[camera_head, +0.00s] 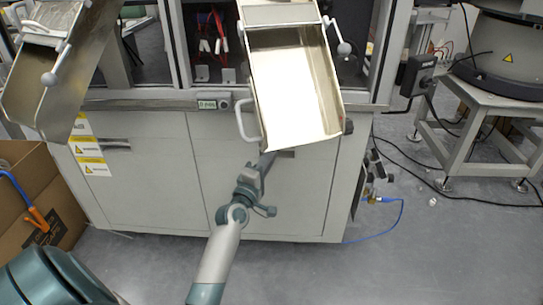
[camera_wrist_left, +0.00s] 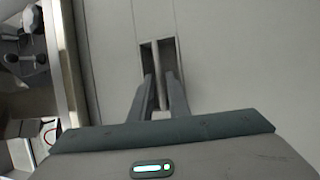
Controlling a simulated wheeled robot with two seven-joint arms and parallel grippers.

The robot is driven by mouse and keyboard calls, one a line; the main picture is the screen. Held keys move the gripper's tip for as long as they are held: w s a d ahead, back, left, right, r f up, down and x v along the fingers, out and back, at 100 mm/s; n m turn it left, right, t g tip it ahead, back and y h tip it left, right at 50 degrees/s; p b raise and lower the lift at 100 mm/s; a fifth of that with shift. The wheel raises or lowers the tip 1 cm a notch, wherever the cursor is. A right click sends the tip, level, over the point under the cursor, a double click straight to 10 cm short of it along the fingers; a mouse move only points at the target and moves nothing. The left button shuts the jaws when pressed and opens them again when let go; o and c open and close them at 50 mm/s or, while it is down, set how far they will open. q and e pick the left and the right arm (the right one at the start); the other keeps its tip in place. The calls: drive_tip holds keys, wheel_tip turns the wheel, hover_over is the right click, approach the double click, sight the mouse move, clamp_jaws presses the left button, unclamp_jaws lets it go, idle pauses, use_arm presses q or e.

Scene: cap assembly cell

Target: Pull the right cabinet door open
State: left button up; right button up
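The right cabinet door (camera_head: 300,195) is a pale grey panel and looks shut, flush with the cabinet front. Its recessed handle (camera_head: 287,154) is near the door's top edge, partly hidden by my gripper and the metal chute above. In the left wrist view the handle bar (camera_wrist_left: 157,60) crosses a dark recess. My left gripper (camera_head: 267,162) is at this handle. In the left wrist view its two fingers (camera_wrist_left: 159,76) stand on either side of the bar, with narrow gaps visible, so it looks open around the bar. My right gripper is not in view.
A metal chute (camera_head: 291,85) overhangs the right door, with a white handle (camera_head: 246,120) on its side. The left door (camera_head: 140,190) looks shut. A cardboard box (camera_head: 62,205) stands at left. A blue hose (camera_head: 398,222) lies at right. The floor in front is clear.

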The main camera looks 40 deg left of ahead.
use_arm(q)
clamp_jaws()
idle(1.4)
